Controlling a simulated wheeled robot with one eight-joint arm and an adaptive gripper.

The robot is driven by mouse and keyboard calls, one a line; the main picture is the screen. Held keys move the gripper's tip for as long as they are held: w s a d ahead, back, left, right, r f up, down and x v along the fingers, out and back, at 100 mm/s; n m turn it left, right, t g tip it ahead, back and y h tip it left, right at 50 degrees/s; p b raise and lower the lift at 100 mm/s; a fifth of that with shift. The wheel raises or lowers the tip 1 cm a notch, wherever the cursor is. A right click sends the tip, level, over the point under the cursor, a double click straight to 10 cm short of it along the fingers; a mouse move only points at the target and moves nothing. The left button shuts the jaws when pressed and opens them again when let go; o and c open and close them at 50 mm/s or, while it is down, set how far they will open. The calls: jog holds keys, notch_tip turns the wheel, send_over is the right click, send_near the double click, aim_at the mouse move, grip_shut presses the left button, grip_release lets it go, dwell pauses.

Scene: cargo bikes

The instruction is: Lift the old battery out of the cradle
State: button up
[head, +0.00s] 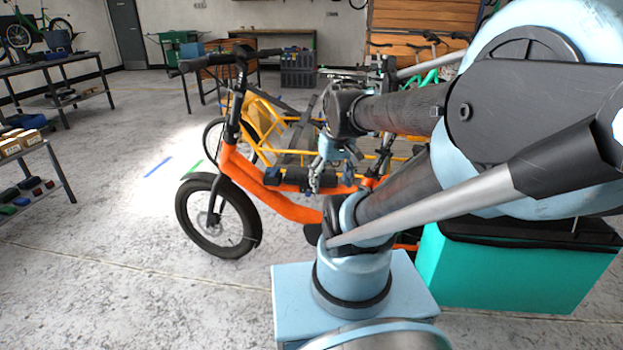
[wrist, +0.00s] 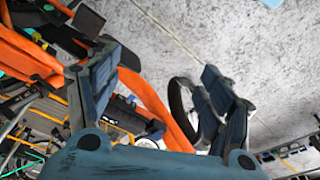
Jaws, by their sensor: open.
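The cargo bike (head: 272,196) stands side-on with an orange frame. A dark, long block on its lower frame, which looks like the old battery in its cradle (head: 285,179), shows in the head view. My gripper (head: 328,182) hangs fingers-down by the block's right end; contact cannot be told. In the wrist view my gripper (wrist: 160,95) is open, its two fingers wide apart and nothing held between them. The orange frame (wrist: 145,92) and a wheel (wrist: 177,105) show beyond the fingers. Dark parts lie by the frame at upper left; which is the battery is unclear.
A teal box (head: 515,270) with a dark top stands at the right, partly behind my arm. Shelves with small parts (head: 30,190) stand at the left edge. A workbench (head: 60,65) is behind them. The floor left of the front wheel is clear.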

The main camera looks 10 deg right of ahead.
aim_at(293, 173)
jog(key=w+d+r+n+y, duration=0.15)
jog(key=w+n, duration=0.35)
jog(key=w, duration=1)
jog(key=w+d+r+n+y, duration=0.15)
jog(key=w+n, duration=0.25)
jog(key=w, duration=1)
jog(key=w+d+f+n+y, duration=0.1)
jog(key=w+d+f+n, duration=0.2)
jog(key=w+f, duration=0.5)
jog(key=shift+g, duration=0.3)
jog(key=x, duration=0.6)
jog(key=w+x, duration=0.1)
jog(key=x, duration=0.2)
jog(key=shift+w+a+f, duration=0.15)
jog(key=shift+a+f, duration=0.1)
jog(key=shift+x, duration=2.9)
jog(key=shift+d, duration=0.15)
grip_shut()
